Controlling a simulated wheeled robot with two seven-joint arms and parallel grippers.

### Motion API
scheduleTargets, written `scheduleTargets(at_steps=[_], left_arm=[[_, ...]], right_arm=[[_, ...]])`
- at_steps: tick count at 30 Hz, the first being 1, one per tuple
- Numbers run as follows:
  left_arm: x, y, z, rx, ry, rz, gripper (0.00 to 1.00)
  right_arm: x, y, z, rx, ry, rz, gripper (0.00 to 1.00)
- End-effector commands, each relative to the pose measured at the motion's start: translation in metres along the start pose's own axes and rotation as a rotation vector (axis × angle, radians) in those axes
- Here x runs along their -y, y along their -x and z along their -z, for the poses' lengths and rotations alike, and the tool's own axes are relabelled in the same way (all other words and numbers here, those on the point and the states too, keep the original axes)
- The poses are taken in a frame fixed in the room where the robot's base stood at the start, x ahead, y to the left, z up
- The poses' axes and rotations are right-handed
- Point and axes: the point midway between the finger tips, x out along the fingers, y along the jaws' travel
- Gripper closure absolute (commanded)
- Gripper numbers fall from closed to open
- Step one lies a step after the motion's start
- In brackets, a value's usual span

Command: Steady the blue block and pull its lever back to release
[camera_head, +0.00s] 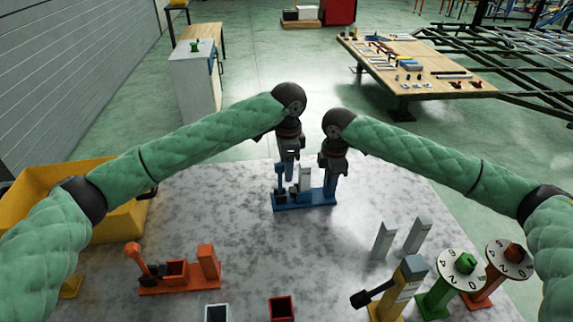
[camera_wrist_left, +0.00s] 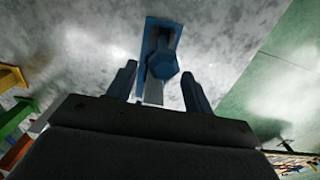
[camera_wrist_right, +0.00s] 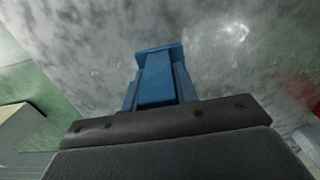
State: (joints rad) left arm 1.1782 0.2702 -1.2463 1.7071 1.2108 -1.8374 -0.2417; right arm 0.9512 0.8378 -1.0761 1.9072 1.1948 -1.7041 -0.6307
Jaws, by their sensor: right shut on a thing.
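The blue block device (camera_head: 305,201) stands on the grey speckled table. It has a blue base, a lever on the left, a pale grey piece in the middle and a blue upright block on the right. My right gripper (camera_head: 331,174) is shut on the blue upright block (camera_wrist_right: 156,82), which fills the gap between its fingers in the right wrist view. My left gripper (camera_head: 288,160) is above the lever side. In the left wrist view its fingers are apart and empty, with the blue lever's knob (camera_wrist_left: 162,64) just beyond and between them.
An orange device (camera_head: 180,276) stands at the front left, with a yellow bin (camera_head: 85,188) behind it. A yellow lever device (camera_head: 402,290), two grey blocks (camera_head: 384,240) and numbered dials (camera_head: 462,269) stand at the right. Two small open boxes (camera_head: 281,308) sit at the front edge.

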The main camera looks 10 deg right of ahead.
Motion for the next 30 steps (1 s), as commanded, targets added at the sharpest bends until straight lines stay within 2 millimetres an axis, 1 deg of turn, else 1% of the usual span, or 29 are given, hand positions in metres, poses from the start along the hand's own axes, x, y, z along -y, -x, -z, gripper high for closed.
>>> scheduleTargets(at_steps=[5,8,11,18,21,25,30], left_arm=[[0.001,0.003,-0.001,0.000,0.001,0.001,0.48],[0.001,0.012,-0.001,0.000,0.001,0.001,0.48],[0.001,0.027,0.000,-0.001,0.000,0.003,0.48],[0.001,0.073,0.000,0.000,0.000,0.002,0.48],[0.001,0.090,0.000,-0.001,0.000,0.001,0.48],[0.001,0.107,0.001,0.000,0.000,0.001,0.48],[0.001,0.118,0.000,0.000,0.000,-0.001,0.48]], right_arm=[[0.000,0.000,-0.001,0.001,-0.001,0.000,1.00],[0.000,0.000,-0.001,0.001,-0.002,0.000,1.00],[0.000,0.000,-0.001,0.001,-0.002,0.000,1.00],[0.000,0.000,-0.002,0.001,-0.002,0.000,1.00],[0.000,0.000,-0.002,0.002,-0.002,0.000,1.00],[0.000,0.000,-0.002,0.002,-0.003,0.000,1.00],[0.000,0.000,-0.002,0.002,-0.003,0.000,1.00]])
